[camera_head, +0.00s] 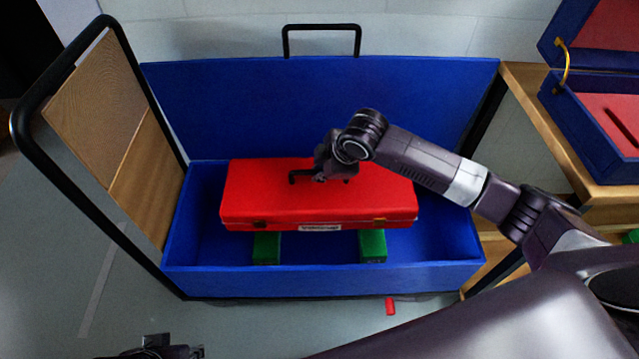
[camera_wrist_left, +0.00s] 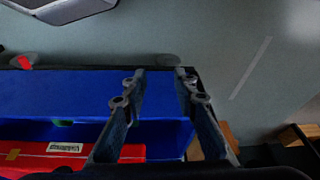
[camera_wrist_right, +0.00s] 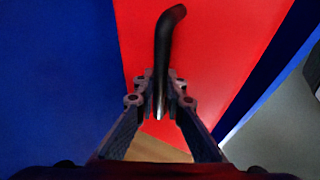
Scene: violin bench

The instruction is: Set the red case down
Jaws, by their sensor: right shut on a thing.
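The red case (camera_head: 270,190) lies flat, lid up, inside the blue box (camera_head: 200,245). Its front edge is above two green blocks (camera_head: 266,248) (camera_head: 372,246) on the box floor; I cannot tell whether it touches them. My right gripper (camera_head: 325,172) is shut on the case's black handle (camera_head: 293,177). In the right wrist view the handle (camera_wrist_right: 165,50) runs between the fingertips (camera_wrist_right: 161,92). My left gripper (camera_head: 160,348) is open and empty at the bottom left, in front of the box. Its spread fingers show in the left wrist view (camera_wrist_left: 160,88).
The box has a tall blue back panel (camera_head: 320,110) and a black frame handle (camera_head: 70,60) with a wooden panel on the left. A wooden bench (camera_head: 535,120) at right bears an open blue case (camera_head: 588,110). A small red piece (camera_head: 389,306) lies on the floor in front.

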